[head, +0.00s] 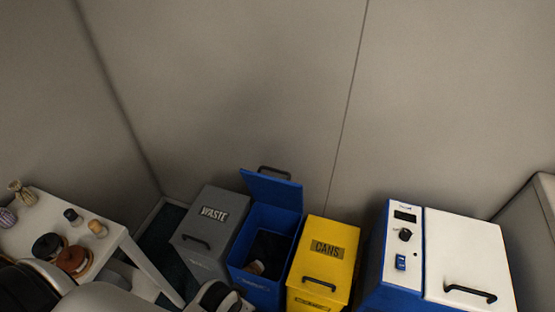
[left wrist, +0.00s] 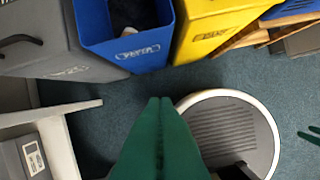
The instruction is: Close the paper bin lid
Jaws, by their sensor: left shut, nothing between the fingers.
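The blue bin (head: 254,286) stands between the grey and yellow bins. Its label is too blurred to read; I take it for the paper bin. Its lid (head: 271,190) is open, raised at the back with a dark handle on top. A light-brown item lies inside. In the left wrist view the bin (left wrist: 125,52) is at the top, its lid out of frame. My left gripper (left wrist: 160,103) has green fingers, shut and empty, above the floor and apart from the bin. Green tips, apparently of my right gripper (left wrist: 309,135), are cut off at the right edge.
The grey WASTE bin (head: 211,228) and yellow CANS bin (head: 322,262) have shut lids and flank the blue bin closely. A white-lidded blue box (head: 464,256) stands to the right. A white table (head: 112,238) with small items is at left. The wall is behind.

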